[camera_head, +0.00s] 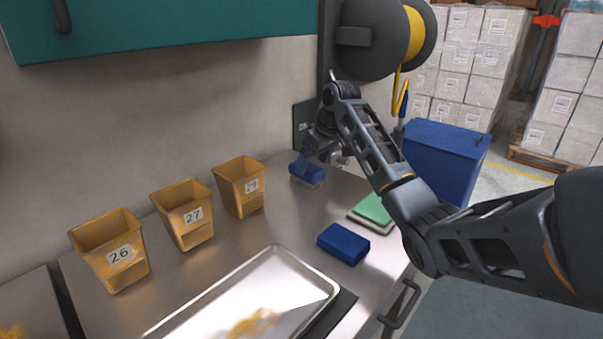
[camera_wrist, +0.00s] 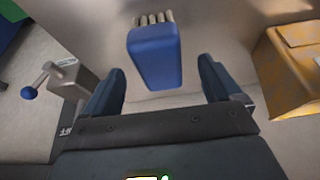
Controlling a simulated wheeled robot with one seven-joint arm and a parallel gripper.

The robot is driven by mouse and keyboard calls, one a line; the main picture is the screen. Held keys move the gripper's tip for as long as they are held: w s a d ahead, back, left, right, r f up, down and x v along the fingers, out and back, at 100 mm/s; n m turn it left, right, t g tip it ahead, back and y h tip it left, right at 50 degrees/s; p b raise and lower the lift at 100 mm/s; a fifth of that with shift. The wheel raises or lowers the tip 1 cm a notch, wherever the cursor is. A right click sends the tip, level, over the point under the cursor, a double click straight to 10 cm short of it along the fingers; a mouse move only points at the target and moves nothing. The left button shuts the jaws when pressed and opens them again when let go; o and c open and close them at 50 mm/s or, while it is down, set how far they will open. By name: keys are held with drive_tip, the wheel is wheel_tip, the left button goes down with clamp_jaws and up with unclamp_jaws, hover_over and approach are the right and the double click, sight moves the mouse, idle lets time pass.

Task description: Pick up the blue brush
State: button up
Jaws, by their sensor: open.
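The blue brush (camera_head: 307,172) lies on the metal bench near the wall, right of the bin marked 29. In the wrist view the brush (camera_wrist: 155,58) shows a blue body with pale bristles at its far end. My gripper (camera_wrist: 160,82) is open, with one dark finger on each side of the view and the brush ahead, between the finger lines. I see no contact between fingers and brush. In the head view my gripper (camera_head: 312,152) is just above the brush, and its fingertips are hard to make out.
Orange bins 26 (camera_head: 111,262), 27 (camera_head: 186,225) and 29 (camera_head: 240,196) stand along the wall. A metal tray (camera_head: 190,313), a dark blue block (camera_head: 343,244) and a green pad (camera_head: 372,209) lie on the bench. A lever with a blue knob (camera_wrist: 28,92) is at left in the wrist view.

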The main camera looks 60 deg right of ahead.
sight(309, 167)
drive_tip(key=p+x, duration=0.1)
drive_tip(key=x, duration=0.5)
drive_tip(key=shift+w+d+r, duration=0.1)
drive_tip(key=shift+w+d, duration=0.05)
drive_tip(key=shift+w, duration=0.05)
drive_tip(key=c, duration=1.1)
drive_tip(key=shift+r, duration=0.15)
drive_tip(key=shift+r, duration=0.6)
wheel_tip(309, 167, up, 3)
drive_tip(key=shift+f+b, duration=0.2)
drive_tip(key=shift+b, duration=0.25)
drive_tip(key=s+d+r, duration=0.2)
drive_tip(key=s+r, duration=0.1)
drive_tip(key=s, duration=0.2)
drive_tip(key=s+d+r+b, duration=0.1)
drive_tip(key=s+d+r, duration=0.2)
drive_tip(key=s+r, duration=0.1)
drive_tip(key=shift+s+b, duration=0.3)
drive_tip(key=shift+s, duration=0.55)
